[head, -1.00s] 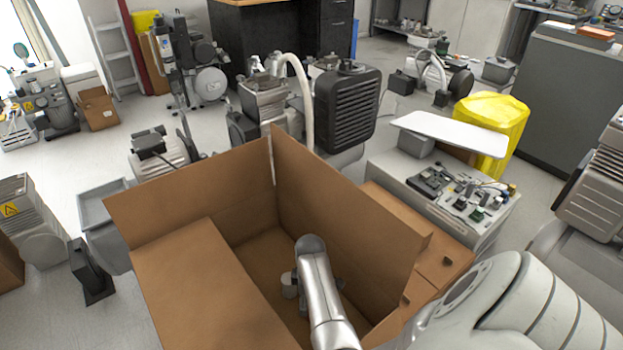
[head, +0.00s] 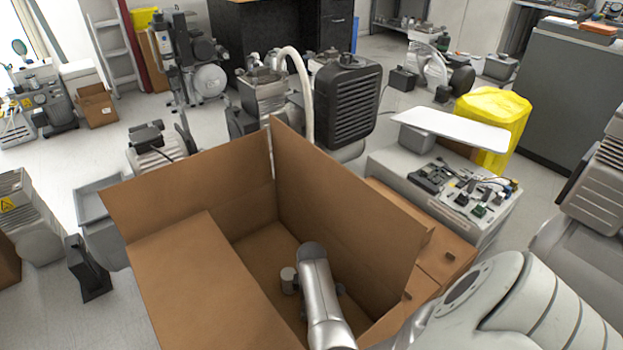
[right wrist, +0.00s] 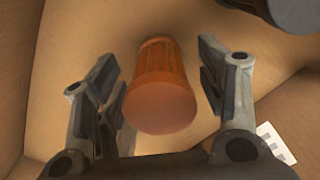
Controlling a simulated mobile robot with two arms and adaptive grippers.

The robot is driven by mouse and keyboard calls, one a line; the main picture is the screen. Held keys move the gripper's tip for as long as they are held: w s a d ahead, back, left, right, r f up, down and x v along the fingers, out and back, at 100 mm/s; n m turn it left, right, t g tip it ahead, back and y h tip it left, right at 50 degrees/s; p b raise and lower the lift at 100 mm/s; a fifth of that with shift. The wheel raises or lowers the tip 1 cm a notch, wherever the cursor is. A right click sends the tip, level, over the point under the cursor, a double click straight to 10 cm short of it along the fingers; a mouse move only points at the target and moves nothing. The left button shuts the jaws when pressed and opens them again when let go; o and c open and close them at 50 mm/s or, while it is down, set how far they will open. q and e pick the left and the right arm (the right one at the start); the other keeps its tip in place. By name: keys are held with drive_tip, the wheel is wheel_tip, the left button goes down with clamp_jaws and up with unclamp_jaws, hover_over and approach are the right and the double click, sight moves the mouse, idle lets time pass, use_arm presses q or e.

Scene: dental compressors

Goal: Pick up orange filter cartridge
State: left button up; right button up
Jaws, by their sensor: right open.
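The orange filter cartridge (right wrist: 161,88) shows in the right wrist view, a ribbed cylinder with a smooth round end towards the camera. It is inside the cardboard box (head: 345,190). My right gripper (right wrist: 168,80) is open, with one finger on each side of the cartridge. In the head view my right arm reaches down into the box and hides the cartridge and the fingers. My left gripper is not in view.
The box walls stand up around my arm, with one flap (head: 215,290) lying across the left part. A white label (right wrist: 276,144) and a dark rounded thing (right wrist: 280,12) show near the right finger. A grey bench unit (head: 470,195) stands right of the box.

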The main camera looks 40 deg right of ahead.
drive_tip(key=c, duration=1.1)
drive_tip(key=shift+r, duration=0.2)
